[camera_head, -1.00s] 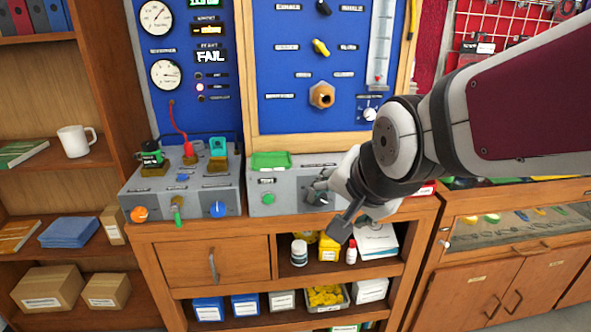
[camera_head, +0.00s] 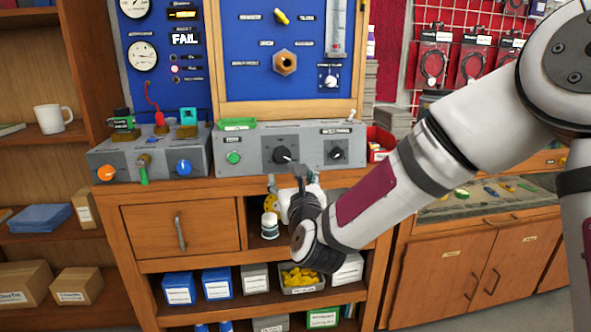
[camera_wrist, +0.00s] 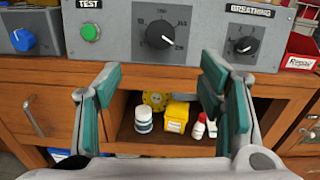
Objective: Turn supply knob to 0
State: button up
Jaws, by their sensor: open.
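A grey control box (camera_head: 262,165) stands on the wooden bench. Its large black middle knob (camera_head: 286,155) also shows in the wrist view (camera_wrist: 160,34), with its pointer toward the lower right and a scale around it. The scale is too small to read surely, and no supply label is legible. A smaller black knob (camera_wrist: 246,45), labelled BREATHING, is to its right, and a green TEST button (camera_wrist: 91,32) to its left. My gripper (camera_head: 299,175) is open and empty, just below and in front of the middle knob. In the wrist view its teal-padded fingers (camera_wrist: 160,72) are spread below the knob, apart from it.
A second grey box at left carries an orange knob (camera_head: 106,173), a green lever (camera_head: 144,168) and a blue knob (camera_head: 184,167). A red bin (camera_head: 379,143) stands right of the control box. The bench's front edge and a shelf with bottles (camera_wrist: 143,118) lie below my fingers.

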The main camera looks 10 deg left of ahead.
aim_at(283, 158)
jog(key=b+x, duration=0.1)
jog(key=x, duration=1.2)
jog(key=shift+w+b, duration=0.3)
jog(key=shift+c, duration=0.4)
jog(key=c, duration=1.1)
